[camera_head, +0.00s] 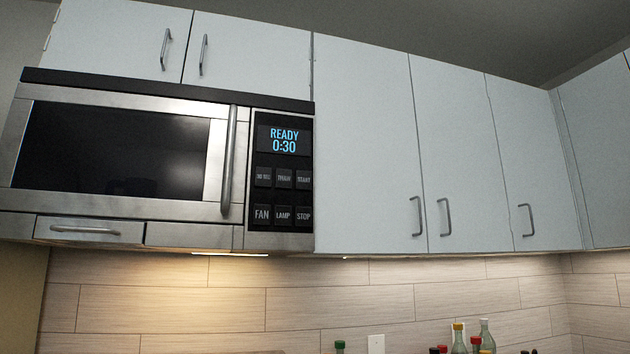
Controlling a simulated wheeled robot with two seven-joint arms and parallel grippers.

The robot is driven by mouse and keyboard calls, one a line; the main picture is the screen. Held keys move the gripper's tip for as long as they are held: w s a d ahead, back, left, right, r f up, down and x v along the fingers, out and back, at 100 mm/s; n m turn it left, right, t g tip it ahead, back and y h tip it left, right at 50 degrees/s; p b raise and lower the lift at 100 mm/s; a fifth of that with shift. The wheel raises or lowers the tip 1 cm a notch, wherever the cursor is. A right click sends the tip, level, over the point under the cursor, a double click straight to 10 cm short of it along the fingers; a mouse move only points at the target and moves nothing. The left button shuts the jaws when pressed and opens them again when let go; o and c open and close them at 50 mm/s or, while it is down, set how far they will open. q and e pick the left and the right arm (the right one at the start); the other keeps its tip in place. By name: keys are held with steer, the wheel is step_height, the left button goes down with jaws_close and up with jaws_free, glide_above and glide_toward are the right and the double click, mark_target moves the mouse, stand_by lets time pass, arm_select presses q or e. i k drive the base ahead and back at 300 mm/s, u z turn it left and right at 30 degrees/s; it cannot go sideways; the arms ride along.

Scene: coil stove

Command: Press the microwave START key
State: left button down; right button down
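The microwave (222,146) is mounted under the upper cabinets at the left, with its door shut. Its display (283,140) reads "READY 0:30". The START key (304,179) is the right key of the upper key row on the black control panel. The STOP key (304,215) is right below it, with the FAN key (262,214) and LAMP key (283,215) to the left in the lower row. Neither of my grippers is in view, and nothing covers the keys.
The vertical door handle (229,160) stands out just left of the panel. Closed white cabinets (368,150) with bar handles fill the right. Several bottles (486,337) stand low by the tiled wall (330,300). The space before the panel is clear.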

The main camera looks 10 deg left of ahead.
mark_target(303, 179)
steer(key=z, duration=1.05)
steer(key=i, duration=0.6)
steer(key=u, duration=0.95)
